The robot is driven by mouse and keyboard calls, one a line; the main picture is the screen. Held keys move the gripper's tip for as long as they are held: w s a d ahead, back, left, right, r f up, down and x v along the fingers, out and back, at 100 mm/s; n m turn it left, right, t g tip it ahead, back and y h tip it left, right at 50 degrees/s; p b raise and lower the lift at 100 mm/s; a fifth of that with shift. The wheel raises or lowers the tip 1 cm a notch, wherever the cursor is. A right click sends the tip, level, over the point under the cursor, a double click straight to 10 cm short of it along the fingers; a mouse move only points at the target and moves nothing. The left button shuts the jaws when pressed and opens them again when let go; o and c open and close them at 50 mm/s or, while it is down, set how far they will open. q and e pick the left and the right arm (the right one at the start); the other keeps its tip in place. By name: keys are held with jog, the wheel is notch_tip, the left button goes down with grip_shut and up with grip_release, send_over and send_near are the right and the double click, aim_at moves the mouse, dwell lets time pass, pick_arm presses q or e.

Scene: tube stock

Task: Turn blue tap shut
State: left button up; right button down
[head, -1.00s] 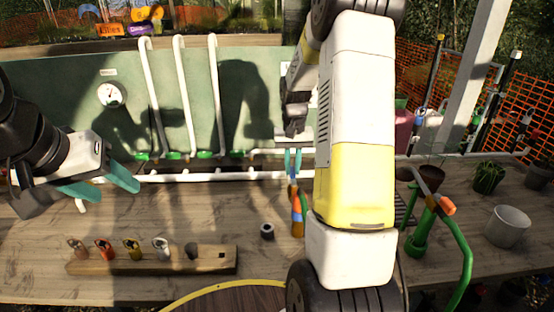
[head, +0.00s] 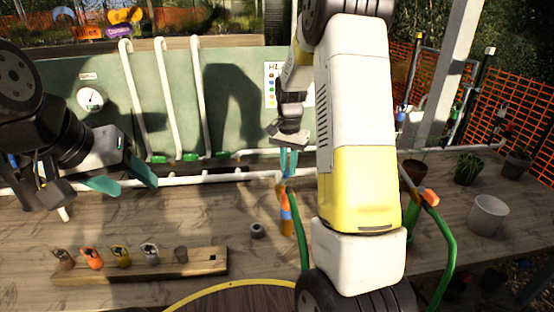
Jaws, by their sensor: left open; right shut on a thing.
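My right gripper (head: 288,162) points down at the white pipe, left of my white and yellow arm. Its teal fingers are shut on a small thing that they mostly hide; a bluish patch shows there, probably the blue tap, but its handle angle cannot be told. Just below stands an orange and blue upright piece (head: 287,214), close under the fingertips. My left gripper (head: 124,183) is open and empty at the left, above the bench's back part.
A wooden rack (head: 70,272) with several coloured pieces lies front left on the bench, a small grey cylinder (head: 257,230) beside it. Green taps (head: 190,157) sit on the wall pipes. A green hose (head: 447,240) and white pot (head: 487,218) are right.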

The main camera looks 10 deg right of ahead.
jog(key=shift+s+d+m, duration=0.25)
jog(key=shift+s+m, duration=0.45)
jog(key=shift+m, duration=1.15)
jog(key=shift+s+d+m, duration=0.3)
jog(key=shift+s+m, duration=0.4)
jog(key=shift+m, duration=1.2)
jog(key=shift+s+d+m, duration=0.25)
jog(key=shift+s+m, duration=0.45)
jog(key=shift+m, duration=1.15)
jog(key=c, duration=1.4)
grip_release()
jog(key=shift+s, duration=0.1)
jog(key=shift+o, duration=0.2)
notch_tip(320, 180, up, 8)
